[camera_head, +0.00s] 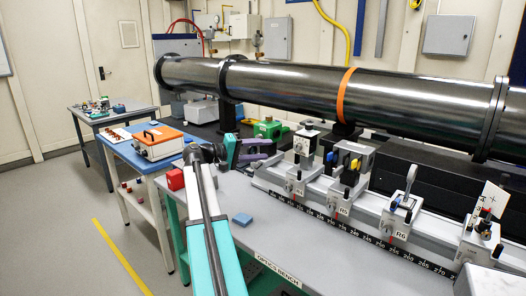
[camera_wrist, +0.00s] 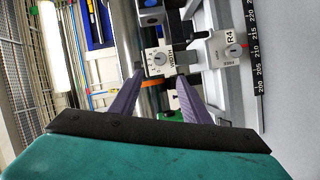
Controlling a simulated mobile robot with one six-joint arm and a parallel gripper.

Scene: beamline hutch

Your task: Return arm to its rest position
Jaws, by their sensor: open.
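My arm (camera_head: 205,225) reaches from the bottom of the head view out over the optics bench (camera_head: 262,225). My gripper (camera_head: 270,150) has two purple fingers and is open, pointing right towards the devices on the rail. In the wrist view the fingers of my gripper (camera_wrist: 160,78) are spread with nothing held between them. A grey-white device with a dial marked WIDTH (camera_wrist: 159,61) shows beyond the fingertips. I cannot tell the exact gap between them.
A scaled rail (camera_head: 365,238) carries several mounts, with a long dark beam pipe (camera_head: 290,80) behind. A green device (camera_head: 268,129), red block (camera_head: 175,179) and blue block (camera_head: 242,219) are near my arm. An orange-white box (camera_head: 157,143) is on the blue-topped table. Floor at left is open.

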